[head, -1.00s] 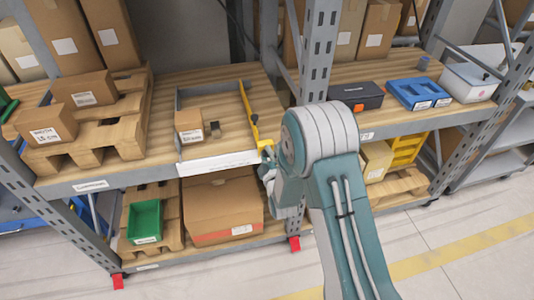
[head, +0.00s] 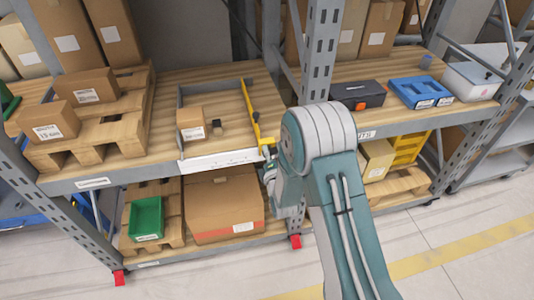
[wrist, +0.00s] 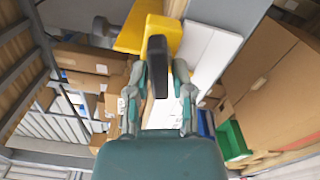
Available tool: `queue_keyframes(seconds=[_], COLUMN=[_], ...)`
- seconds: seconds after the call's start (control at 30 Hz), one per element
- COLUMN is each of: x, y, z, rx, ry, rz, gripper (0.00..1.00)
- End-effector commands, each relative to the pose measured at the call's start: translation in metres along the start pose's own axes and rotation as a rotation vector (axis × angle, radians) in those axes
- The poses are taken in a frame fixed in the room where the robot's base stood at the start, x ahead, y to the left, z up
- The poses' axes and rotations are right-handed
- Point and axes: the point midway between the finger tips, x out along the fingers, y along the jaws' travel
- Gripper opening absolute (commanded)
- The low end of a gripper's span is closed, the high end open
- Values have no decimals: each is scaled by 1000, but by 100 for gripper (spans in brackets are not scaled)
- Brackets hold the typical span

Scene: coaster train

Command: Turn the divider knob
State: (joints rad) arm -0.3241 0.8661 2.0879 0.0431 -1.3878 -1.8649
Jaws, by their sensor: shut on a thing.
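A yellow divider (head: 251,112) stands along the right side of a shallow bay with a white front strip (head: 221,160) on the middle shelf. In the wrist view the yellow divider part (wrist: 150,32) carries a dark, elongated knob (wrist: 156,68). My gripper (wrist: 159,80) has its two fingers on either side of this knob and is shut on it. In the head view my gripper (head: 268,160) is at the divider's front end, mostly hidden by my own arm. The knob is too small and covered to make out there.
A steel upright (head: 318,55) stands close to the right of the divider. A green bin (head: 146,218) and a large carton (head: 222,208) are on the shelf below.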

Motion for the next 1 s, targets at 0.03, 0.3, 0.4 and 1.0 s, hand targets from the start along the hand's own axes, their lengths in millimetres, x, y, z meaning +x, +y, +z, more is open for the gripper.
queue_keyframes(seconds=[0.03, 0.3, 0.4, 1.0], x=[-2, -2, -2, -2], y=[-5, -7, -7, -4], z=[-1, 0, 0, 2], rx=[-15, -61, -64, -62], ry=[3, 2, 1, -2], rz=[-14, -17, -17, -9], gripper=[0, 0, 0, 54])
